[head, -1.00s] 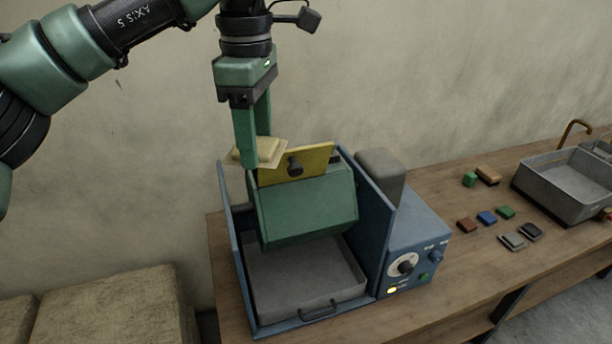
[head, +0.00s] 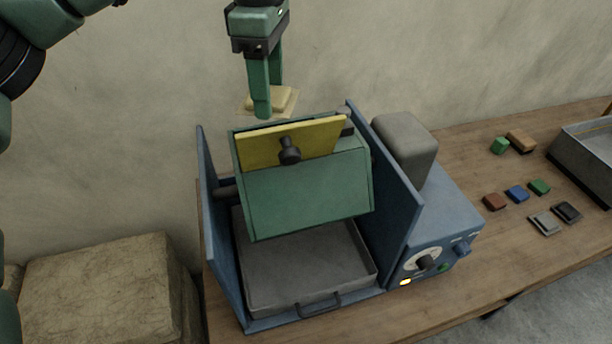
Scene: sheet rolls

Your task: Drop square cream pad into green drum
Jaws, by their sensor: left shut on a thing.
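My left gripper (head: 268,108) comes down from the top and is shut on the square cream pad (head: 283,97), which is partly hidden by the fingers. The pad is above and behind the green drum (head: 305,193) in the picture. The drum hangs between two blue side walls. A yellow lid (head: 262,149) with a black knob stands tilted at the drum's upper side. I cannot see into the drum's opening. My right gripper is not in view.
A grey tray (head: 262,297) with a handle sits under the drum. A blue control box (head: 452,228) with a dial and a grey block (head: 405,138) are at its right. Several small coloured blocks and a metal basin (head: 585,165) lie further right on the wooden table (head: 530,255).

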